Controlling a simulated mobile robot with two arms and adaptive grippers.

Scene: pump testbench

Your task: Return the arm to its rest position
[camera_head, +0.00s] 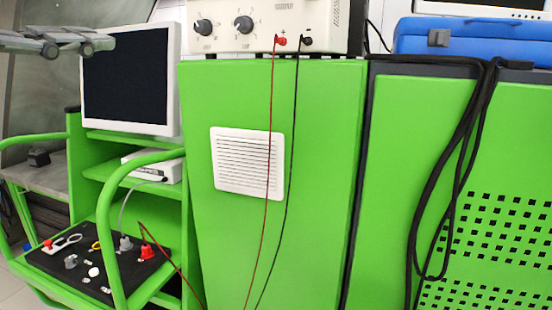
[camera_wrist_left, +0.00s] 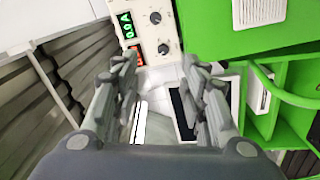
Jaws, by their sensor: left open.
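My left gripper (camera_head: 72,42) shows at the upper left of the head view, in front of the monitor's left side, raised in the air. In the left wrist view its two fingers (camera_wrist_left: 160,95) are spread apart with nothing between them. The gripper is open and empty. My right gripper is in neither view.
A green cabinet (camera_head: 230,230) carries a power supply (camera_head: 262,25) with red and black leads hanging down. A monitor (camera_head: 128,80) stands left on a green cart. A black tray (camera_head: 60,262) holds several small parts. A blue case (camera_head: 480,40) and black cables are at right.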

